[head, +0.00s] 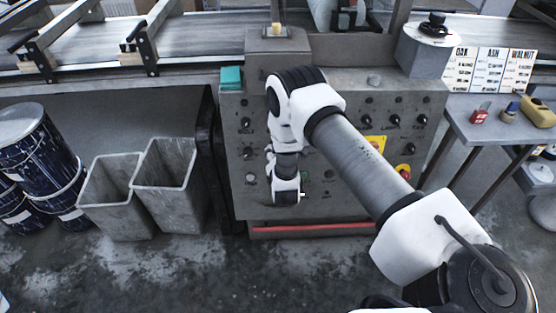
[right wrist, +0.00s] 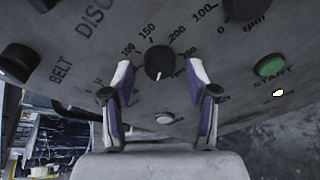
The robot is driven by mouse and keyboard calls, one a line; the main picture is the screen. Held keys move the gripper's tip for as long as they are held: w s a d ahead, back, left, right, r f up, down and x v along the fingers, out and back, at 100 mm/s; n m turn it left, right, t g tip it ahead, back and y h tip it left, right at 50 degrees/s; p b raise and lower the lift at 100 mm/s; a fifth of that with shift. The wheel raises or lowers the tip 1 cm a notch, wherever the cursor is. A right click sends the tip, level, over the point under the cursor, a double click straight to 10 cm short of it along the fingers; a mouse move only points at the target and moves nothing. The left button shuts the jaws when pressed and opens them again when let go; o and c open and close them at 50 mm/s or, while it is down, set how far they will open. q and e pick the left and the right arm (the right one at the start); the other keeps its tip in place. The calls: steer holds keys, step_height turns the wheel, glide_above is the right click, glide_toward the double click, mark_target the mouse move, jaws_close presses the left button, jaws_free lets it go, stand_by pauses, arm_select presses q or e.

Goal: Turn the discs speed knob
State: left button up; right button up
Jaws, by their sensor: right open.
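The discs speed knob (right wrist: 160,60) is a round black dial on the grey control panel, with DISC lettering to its upper left and a scale showing 100, 150 and 200. A small white mark shows on its lower edge. My right gripper (right wrist: 159,70) is open, its two purple-padded fingers on either side of the knob; I cannot tell whether they touch it. In the head view my right gripper (head: 286,193) is low in front of the panel (head: 238,205), and my arm covers that part of the controls. My left gripper is not in view.
Near the gripper are another black knob (right wrist: 243,8), a green START button (right wrist: 268,67) and a knob by BELT (right wrist: 17,62). Grey bins (head: 165,180) and blue drums (head: 50,160) stand left. A side table (head: 490,128) stands right of the panel.

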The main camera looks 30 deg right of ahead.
steer(key=v, duration=1.1)
steer(key=shift+s+a, duration=0.2)
steer(key=shift+s, duration=0.05)
steer(key=shift+r, duration=0.1)
